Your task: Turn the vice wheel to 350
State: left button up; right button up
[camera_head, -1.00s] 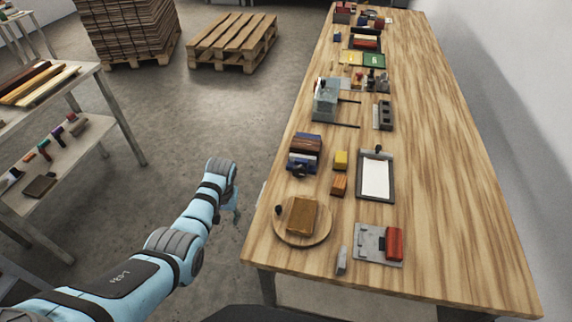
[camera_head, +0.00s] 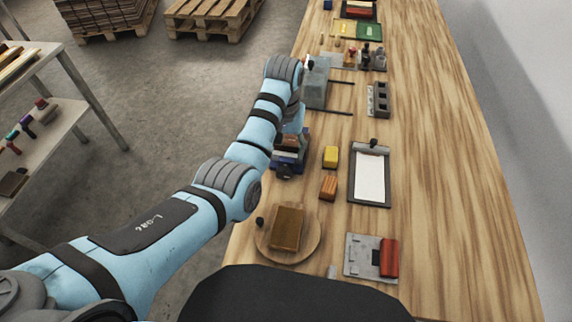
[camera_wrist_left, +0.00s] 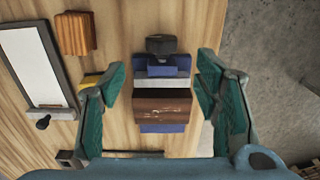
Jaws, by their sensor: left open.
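The vice (camera_head: 291,150) is a blue block with a brown wooden piece and a grey bar, near the left edge of the wooden table. In the left wrist view the vice (camera_wrist_left: 165,108) lies between my open fingers, apart from both. Its dark wheel (camera_wrist_left: 161,45) is at the top there, and a small dark part shows at its near end in the head view. My left gripper (camera_wrist_left: 163,70) is open and empty above the vice. In the head view my own arm hides most of the gripper. My right gripper is not in view. No scale reading is legible.
Beside the vice are a yellow block (camera_head: 331,157), an orange block (camera_head: 328,187) and a clipboard (camera_head: 369,202). A round wooden board (camera_head: 266,250) is nearer, a grey machine (camera_head: 316,88) farther. The table's right side (camera_head: 440,150) is clear.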

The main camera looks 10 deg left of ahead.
aim_at(284, 170)
pick_arm(q)
jog(key=f, duration=0.1)
jog(key=s+f+b, duration=0.1)
jog(key=f, duration=0.1)
jog(key=s+f, duration=0.1)
jog(key=shift+a+f, duration=0.2)
jog(key=shift+f, duration=0.05)
jog(key=shift+w+f+b, duration=0.25)
jog(key=shift+f+b, duration=0.25)
jog(key=shift+f, duration=0.55)
jog(key=w+f, duration=0.2)
jog(key=shift+f, duration=0.35)
jog(key=shift+s+r, duration=0.25)
jog(key=shift+s, duration=0.05)
jog(key=shift+c, duration=0.2)
jog(key=shift+s+r, duration=0.1)
jog(key=shift+s, duration=0.1)
jog(key=c, duration=1.1)
jog(key=shift+b, duration=0.3)
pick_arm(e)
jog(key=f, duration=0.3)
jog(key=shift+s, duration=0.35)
